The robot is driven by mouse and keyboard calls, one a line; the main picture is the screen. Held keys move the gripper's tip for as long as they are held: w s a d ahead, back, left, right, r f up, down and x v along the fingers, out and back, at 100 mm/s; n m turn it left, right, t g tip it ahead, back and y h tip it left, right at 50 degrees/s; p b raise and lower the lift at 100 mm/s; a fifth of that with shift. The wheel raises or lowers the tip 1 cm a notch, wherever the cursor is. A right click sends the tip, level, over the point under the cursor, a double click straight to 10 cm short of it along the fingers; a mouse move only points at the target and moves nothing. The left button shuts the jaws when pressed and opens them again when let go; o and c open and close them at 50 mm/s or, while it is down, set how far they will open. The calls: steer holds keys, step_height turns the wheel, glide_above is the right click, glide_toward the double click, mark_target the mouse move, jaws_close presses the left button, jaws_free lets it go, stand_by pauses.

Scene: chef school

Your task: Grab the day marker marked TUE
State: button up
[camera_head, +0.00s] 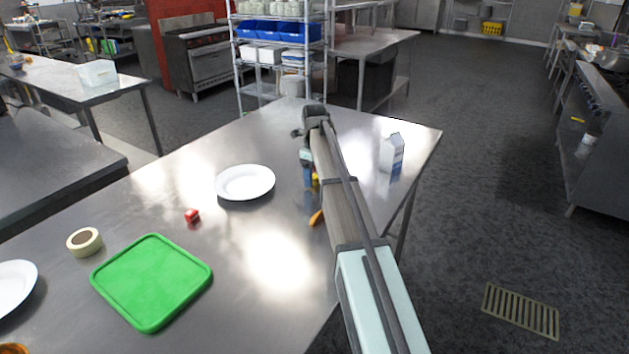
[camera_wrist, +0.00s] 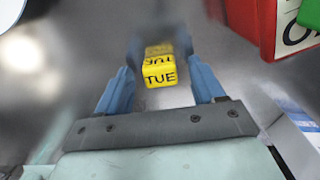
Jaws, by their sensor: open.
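The yellow TUE day marker (camera_wrist: 160,72) lies between the two blue fingers of my gripper (camera_wrist: 160,58) in the wrist view, with black TUE lettering on the faces I see. The fingers stand apart on either side of it; whether they touch it is not clear. In the head view my gripper (camera_head: 311,178) is low over the steel table, right of a white plate, and a bit of yellow (camera_head: 315,181) shows beside its fingers. My arm hides part of this area.
A milk carton (camera_head: 391,153) stands to the right on the steel table (camera_head: 300,300). A white plate (camera_head: 245,182), small red object (camera_head: 192,215), tape roll (camera_head: 85,241), green board (camera_head: 152,280) and orange item (camera_head: 316,217) lie about. A red block (camera_wrist: 258,22) is close by.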

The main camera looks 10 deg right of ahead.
steer(key=shift+f, duration=0.25)
steer(key=c, duration=1.1)
steer(key=shift+r, duration=0.1)
